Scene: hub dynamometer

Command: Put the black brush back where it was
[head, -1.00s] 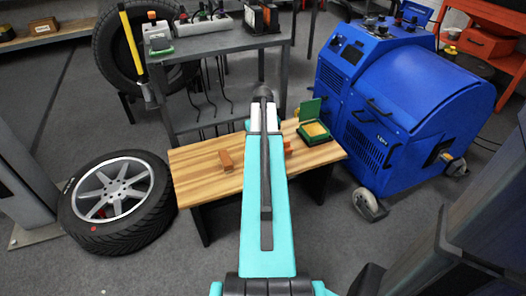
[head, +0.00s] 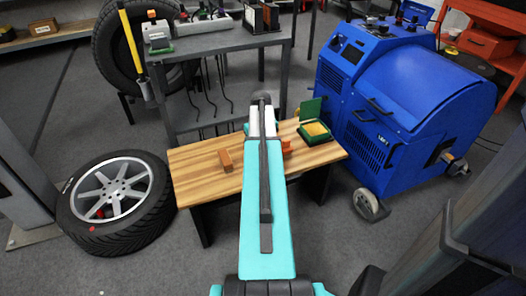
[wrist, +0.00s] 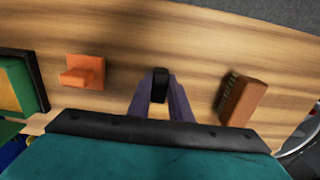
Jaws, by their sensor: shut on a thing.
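In the wrist view, my gripper (wrist: 161,92) has its two fingers closed on a small black thing (wrist: 160,77), which I take to be the black brush. Only its dark end shows between the fingertips, over the wooden bench top; whether it touches the wood I cannot tell. In the head view, my arm covers the gripper and what it holds.
The wooden bench (head: 197,182) carries a brown brush-like block (wrist: 239,99), an orange block (wrist: 86,73) and an open green box (head: 315,132) with a yellow inside. A blue machine (head: 400,110) stands right, a wheel (head: 117,200) left. Bare wood lies around the gripper.

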